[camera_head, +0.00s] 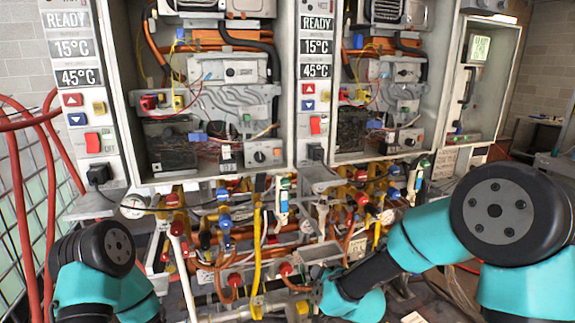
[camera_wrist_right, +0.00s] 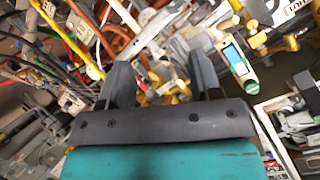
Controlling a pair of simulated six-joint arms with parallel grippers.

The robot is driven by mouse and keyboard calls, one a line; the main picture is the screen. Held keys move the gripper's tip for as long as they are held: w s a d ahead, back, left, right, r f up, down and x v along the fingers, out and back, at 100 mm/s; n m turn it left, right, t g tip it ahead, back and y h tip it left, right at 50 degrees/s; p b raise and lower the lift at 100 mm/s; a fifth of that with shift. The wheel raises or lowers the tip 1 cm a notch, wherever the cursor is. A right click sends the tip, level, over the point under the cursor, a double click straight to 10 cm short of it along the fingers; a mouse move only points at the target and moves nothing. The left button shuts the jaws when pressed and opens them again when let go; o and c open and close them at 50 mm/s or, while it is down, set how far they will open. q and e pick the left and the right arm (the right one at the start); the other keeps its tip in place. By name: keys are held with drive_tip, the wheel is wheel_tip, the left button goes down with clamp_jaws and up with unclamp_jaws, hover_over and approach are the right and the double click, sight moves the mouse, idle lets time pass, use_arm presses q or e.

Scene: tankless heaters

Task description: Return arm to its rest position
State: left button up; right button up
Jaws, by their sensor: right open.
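My right gripper (camera_wrist_right: 160,68) is open, with its two dark fingers apart and nothing held between them. Beyond the fingers are yellow valve fittings (camera_wrist_right: 170,88) and pipes; I cannot tell their exact distance. In the head view my right arm (camera_head: 420,235) reaches in from the right, and its wrist end is low in front of the pipework under the heaters. My left arm (camera_head: 100,270) shows at the lower left, bent, and its gripper is out of the picture.
Two open heater cabinets (camera_head: 215,90) (camera_head: 385,90) hang on the wall with READY panels. Below them is a dense cluster of coloured valves and pipes (camera_head: 255,235). Red hoses (camera_head: 35,190) run down the left by a wire mesh. An open box (camera_head: 485,75) is at the right.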

drive_tip(key=s+d+f+n+g, duration=0.1)
drive_tip(key=s+d+f+g, duration=0.3)
drive_tip(key=f, duration=0.5)
drive_tip(key=s+d+f+g, duration=0.1)
drive_tip(key=s+d+f, duration=0.3)
drive_tip(key=f, duration=0.5)
drive_tip(key=s+d+f+g, duration=0.1)
drive_tip(key=s+f+g, duration=0.2)
drive_tip(key=s+f, duration=0.3)
drive_tip(key=s+d+f+g, duration=0.2)
drive_tip(key=s+f, duration=0.3)
drive_tip(key=s, duration=0.6)
drive_tip(key=shift+d+f+n+g, duration=0.15)
drive_tip(key=shift+f+n+g, duration=0.2)
drive_tip(key=shift+g, duration=0.35)
